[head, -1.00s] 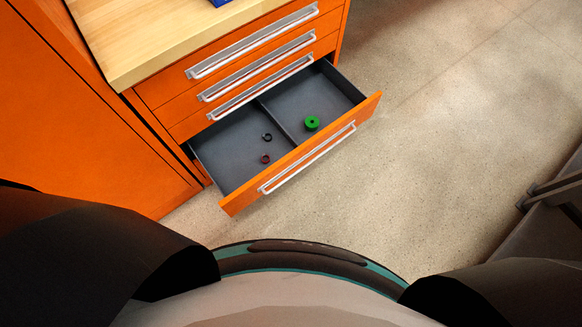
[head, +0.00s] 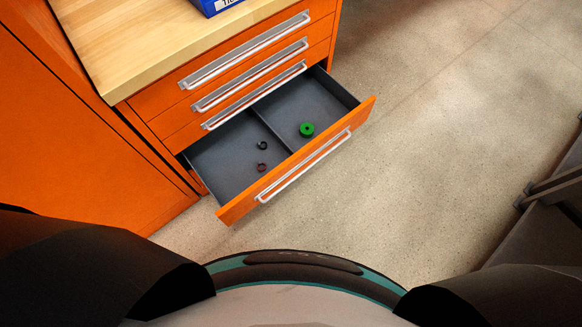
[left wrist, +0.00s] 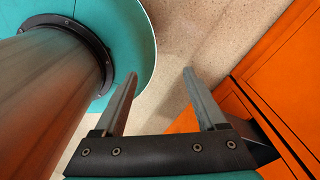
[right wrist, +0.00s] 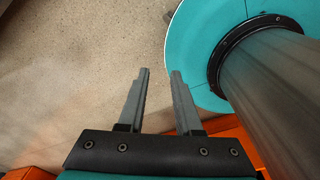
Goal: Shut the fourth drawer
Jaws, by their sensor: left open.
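The fourth drawer (head: 329,158) is pulled well out of the orange cabinet in the head view, below three shut drawers. Its silver bar handle (head: 303,166) faces my body. Inside, a divider separates two compartments; a green ring-shaped part (head: 306,129) lies in the right one, a black ring (head: 262,145) and a dark red ring (head: 262,167) in the left one. My left gripper (left wrist: 160,73) is open and empty in the left wrist view. My right gripper (right wrist: 160,72) has its fingers apart with nothing between them. Neither gripper shows in the head view or touches the drawer.
A wooden worktop (head: 145,45) with a blue bin (head: 217,4) tops the cabinet. An orange cabinet side (head: 70,140) stands at the left. A dark structure (head: 545,220) is at the right edge. The concrete floor (head: 440,130) right of the drawer is clear.

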